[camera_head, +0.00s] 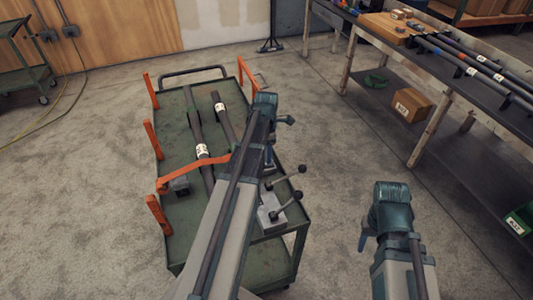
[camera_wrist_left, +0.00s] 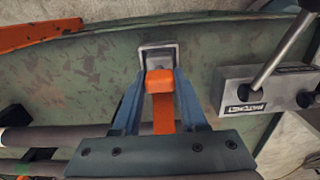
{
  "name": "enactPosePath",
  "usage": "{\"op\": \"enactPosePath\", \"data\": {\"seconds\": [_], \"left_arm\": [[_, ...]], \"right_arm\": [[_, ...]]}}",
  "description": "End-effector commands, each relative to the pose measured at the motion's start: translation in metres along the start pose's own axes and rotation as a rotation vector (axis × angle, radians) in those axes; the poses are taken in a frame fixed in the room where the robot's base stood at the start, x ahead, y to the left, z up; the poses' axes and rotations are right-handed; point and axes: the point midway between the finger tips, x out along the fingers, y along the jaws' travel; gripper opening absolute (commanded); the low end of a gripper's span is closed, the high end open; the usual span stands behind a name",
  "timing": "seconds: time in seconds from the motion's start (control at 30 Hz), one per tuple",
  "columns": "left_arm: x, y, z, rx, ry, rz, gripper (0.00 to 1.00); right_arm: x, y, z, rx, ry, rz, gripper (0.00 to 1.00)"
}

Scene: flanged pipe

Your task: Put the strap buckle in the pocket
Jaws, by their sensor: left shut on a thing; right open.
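The orange strap (camera_head: 205,172) runs across the dark pipes on the green cart, from a grey block (camera_head: 179,186) at the cart's left side towards my left gripper (camera_head: 268,157). In the left wrist view, my left gripper (camera_wrist_left: 160,98) is shut on the strap's orange buckle end (camera_wrist_left: 160,80), one blue finger on each side. A grey square frame (camera_wrist_left: 158,50), apparently the pocket, lies just beyond the buckle's tip. I cannot tell whether the tip is inside it. My left arm hides this spot in the head view. My right gripper (camera_head: 365,240) is open and empty, right of the cart.
A grey lever clamp (camera_head: 271,212), also in the left wrist view (camera_wrist_left: 245,97), stands close to the right of my left gripper. Orange posts (camera_head: 152,138) rise along the cart's edge. A workbench (camera_head: 440,75) with pipes stands at the right; the floor between is clear.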

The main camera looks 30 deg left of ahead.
Motion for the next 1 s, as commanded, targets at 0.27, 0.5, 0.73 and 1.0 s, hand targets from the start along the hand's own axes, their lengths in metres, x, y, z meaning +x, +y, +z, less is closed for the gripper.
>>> {"op": "enactPosePath", "data": {"seconds": [0.27,0.5,0.73,1.0], "left_arm": [[0.006,0.0,0.0,0.0,0.0,0.0,0.0],[0.011,0.0,0.0,0.0,0.0,0.0,0.0],[0.011,0.0,0.0,0.0,0.0,0.0,0.69],[0.011,0.0,0.0,0.0,0.0,0.0,0.77]], "right_arm": [[0.006,-0.001,0.0,0.0,0.0,0.0,0.5],[0.011,-0.001,-0.001,0.0,0.0,0.0,0.5],[0.011,-0.001,-0.001,0.0,0.0,0.0,0.5],[0.011,-0.001,-0.001,0.0,0.0,0.0,0.5]]}}
